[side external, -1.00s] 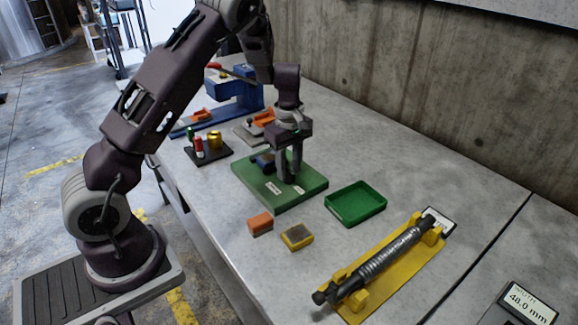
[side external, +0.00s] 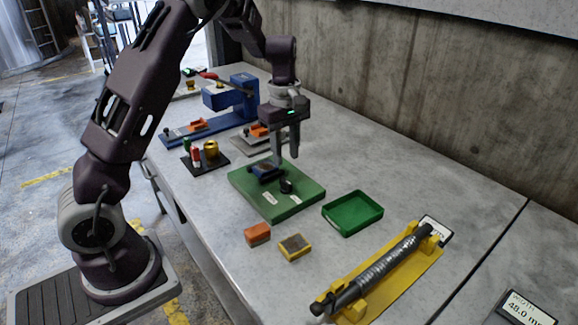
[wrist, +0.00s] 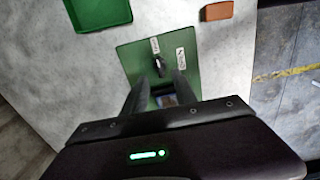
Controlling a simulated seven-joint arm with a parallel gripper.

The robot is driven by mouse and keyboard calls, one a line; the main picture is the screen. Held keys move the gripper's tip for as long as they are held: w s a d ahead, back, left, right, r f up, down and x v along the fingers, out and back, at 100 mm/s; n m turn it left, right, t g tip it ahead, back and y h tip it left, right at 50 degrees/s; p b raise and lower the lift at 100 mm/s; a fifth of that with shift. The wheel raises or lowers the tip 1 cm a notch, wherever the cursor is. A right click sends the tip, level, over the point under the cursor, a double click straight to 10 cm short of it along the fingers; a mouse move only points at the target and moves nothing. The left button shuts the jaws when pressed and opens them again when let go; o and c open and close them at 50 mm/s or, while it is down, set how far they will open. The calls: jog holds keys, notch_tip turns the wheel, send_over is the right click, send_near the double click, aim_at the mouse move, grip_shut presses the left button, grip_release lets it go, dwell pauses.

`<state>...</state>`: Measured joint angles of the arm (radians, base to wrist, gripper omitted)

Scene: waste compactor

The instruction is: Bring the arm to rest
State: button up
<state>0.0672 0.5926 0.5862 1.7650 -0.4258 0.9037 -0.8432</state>
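My gripper (side external: 286,160) hangs above the green board (side external: 308,190), pointing down. Its two fingers are apart with nothing between them. The wrist view shows the open fingers (wrist: 160,80) over the same green board (wrist: 130,60). White labels lie on the board.
A green tray (side external: 352,228) is right of the board. An orange block (side external: 257,235) and a yellow-edged block (side external: 295,247) lie in front. A dark cylinder (side external: 380,268) rests in a yellow cradle. A blue frame (side external: 240,100) stands behind. A concrete wall (side external: 450,110) borders the bench.

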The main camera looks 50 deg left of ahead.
jog(key=s+d+r+m+t+h, duration=0.1)
jog(key=s+d+r+m+t, duration=0.1)
jog(key=s+d+r+m, duration=0.7)
jog(key=s+d+r+m+t, duration=0.1)
jog(key=s+m, duration=0.3)
jog(key=s, duration=0.4)
jog(key=s+d+r+m+t+y, duration=0.1)
jog(key=s+d+r+m+t, duration=0.1)
jog(key=s, duration=0.7)
jog(key=d+r+m, duration=0.1)
jog(key=r+m, duration=0.1)
jog(key=shift+d+m, duration=0.15)
jog(key=shift+m, duration=0.25)
